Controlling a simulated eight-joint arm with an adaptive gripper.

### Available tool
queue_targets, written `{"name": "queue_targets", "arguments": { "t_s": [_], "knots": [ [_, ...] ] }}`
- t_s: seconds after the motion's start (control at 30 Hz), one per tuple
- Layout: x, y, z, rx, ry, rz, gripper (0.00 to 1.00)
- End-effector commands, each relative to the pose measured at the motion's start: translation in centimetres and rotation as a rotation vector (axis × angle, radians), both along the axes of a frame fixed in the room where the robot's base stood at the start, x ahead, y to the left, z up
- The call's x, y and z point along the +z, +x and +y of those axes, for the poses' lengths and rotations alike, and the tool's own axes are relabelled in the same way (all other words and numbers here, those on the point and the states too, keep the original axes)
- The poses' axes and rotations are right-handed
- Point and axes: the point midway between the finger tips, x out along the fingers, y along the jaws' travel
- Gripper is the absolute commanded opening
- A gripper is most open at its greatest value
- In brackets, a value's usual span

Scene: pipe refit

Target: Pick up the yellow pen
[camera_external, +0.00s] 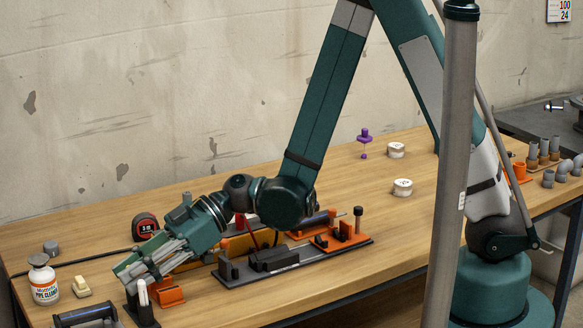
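I cannot make out a yellow pen for certain in the external view. A long yellow-orange bar (262,239) lies behind my forearm and is partly hidden; I cannot tell what it is. My gripper (128,279) points down and left, low over the front left of the wooden table (330,193). Its fingers are close to a white upright piece (143,292) in a black stand (142,313). I cannot tell whether they touch it, or whether the fingers are open or shut.
A white bottle (44,283), a pale block (82,286) and a tape measure (145,226) are near my gripper. An orange holder (168,293) and a dark fixture plate (290,262) stand to its right. The table's back middle is mostly clear.

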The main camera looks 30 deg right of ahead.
Motion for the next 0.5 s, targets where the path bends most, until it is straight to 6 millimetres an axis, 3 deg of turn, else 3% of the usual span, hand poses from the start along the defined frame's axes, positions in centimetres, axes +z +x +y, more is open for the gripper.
{"name": "queue_targets", "arguments": {
  "t_s": [0.4, 0.5],
  "knots": [
    [0.01, 0.01, -0.03, 0.0, 0.0, 0.0, 0.28],
    [0.01, 0.0, -0.03, 0.0, 0.0, 0.0, 0.17]
  ]
}}
